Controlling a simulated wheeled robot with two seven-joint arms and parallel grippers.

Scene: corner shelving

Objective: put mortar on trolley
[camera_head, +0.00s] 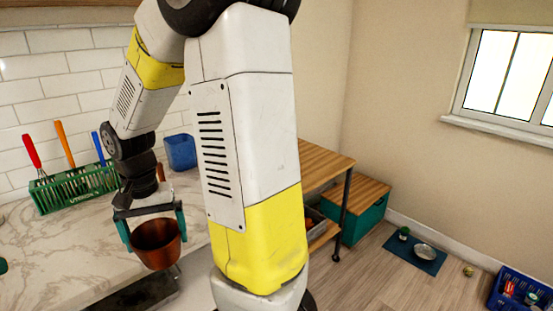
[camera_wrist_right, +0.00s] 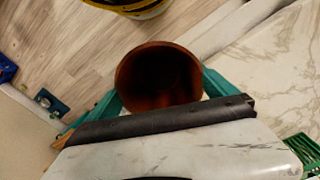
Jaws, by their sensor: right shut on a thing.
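The mortar, a brown copper-coloured cup (camera_head: 156,245), is between the teal fingers of my right gripper (camera_head: 153,230), which is shut on it. It is held at the counter's front edge, mouth up and slightly tilted. In the right wrist view the mortar (camera_wrist_right: 158,80) shows its round dark opening, which looks empty, with a teal finger on each side. The trolley (camera_head: 325,163), with a wooden top, dark legs and a caster, stands on the floor to the right, partly hidden behind my right arm. Its visible top is bare. My left gripper is not in view.
A marble counter (camera_head: 60,250) holds a green rack (camera_head: 75,187) of tools and a blue container (camera_head: 181,152). A teal chest (camera_head: 362,215) stands beside the trolley. A mat with bowl (camera_head: 415,253) and a blue crate (camera_head: 520,290) are on the floor right.

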